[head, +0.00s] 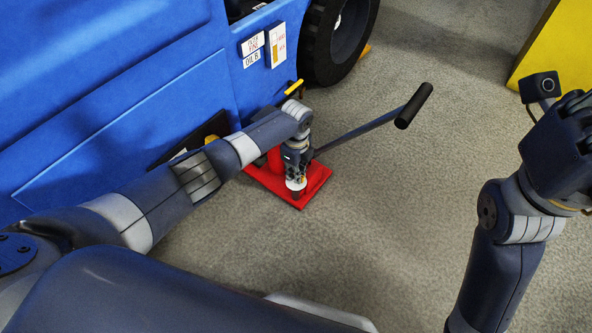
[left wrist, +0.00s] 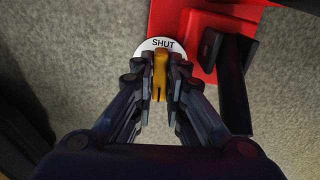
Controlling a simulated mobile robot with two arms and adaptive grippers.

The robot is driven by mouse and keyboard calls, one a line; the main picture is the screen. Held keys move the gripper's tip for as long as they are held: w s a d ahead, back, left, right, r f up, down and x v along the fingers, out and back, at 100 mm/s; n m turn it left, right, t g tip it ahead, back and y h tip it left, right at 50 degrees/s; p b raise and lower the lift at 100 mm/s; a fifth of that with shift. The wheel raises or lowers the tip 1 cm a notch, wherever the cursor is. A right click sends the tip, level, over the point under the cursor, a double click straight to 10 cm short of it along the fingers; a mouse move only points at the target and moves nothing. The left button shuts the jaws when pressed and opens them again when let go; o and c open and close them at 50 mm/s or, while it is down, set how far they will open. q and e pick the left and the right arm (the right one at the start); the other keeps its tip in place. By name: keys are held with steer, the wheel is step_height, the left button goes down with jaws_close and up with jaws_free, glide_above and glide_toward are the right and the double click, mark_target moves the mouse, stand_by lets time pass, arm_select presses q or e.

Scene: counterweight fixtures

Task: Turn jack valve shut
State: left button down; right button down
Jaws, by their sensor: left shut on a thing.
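The red jack (head: 318,181) stands on the floor beside the blue vehicle, and its red base also shows in the left wrist view (left wrist: 172,16). A white disc (left wrist: 146,45) marked SHUT sits at the jack's edge. The yellow valve handle (left wrist: 160,72) lies over the disc, pointing toward the word SHUT. My left gripper (left wrist: 163,88) is shut on the valve handle, with a finger on each side. In the head view my left gripper (head: 296,172) reaches down over the jack and hides the handle. My right gripper (head: 572,125) is raised at the right edge, partly cut off.
The jack's long lever with a black grip (head: 414,105) sticks out up and to the right. The blue vehicle (head: 120,90) and its black wheel (head: 338,40) stand behind. A yellow block (head: 560,50) is at the upper right. The carpet between is clear.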

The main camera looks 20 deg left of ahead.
arm_select(q)
steer(key=shift+d+m, duration=0.1)
steer(key=shift+m, duration=0.4)
steer(key=c, duration=1.6)
jaws_free()
steer(key=shift+r, duration=0.1)
step_height(320, 180, up, 12)
steer(key=shift+s+f, duration=0.1)
steer(key=shift+f, duration=0.1)
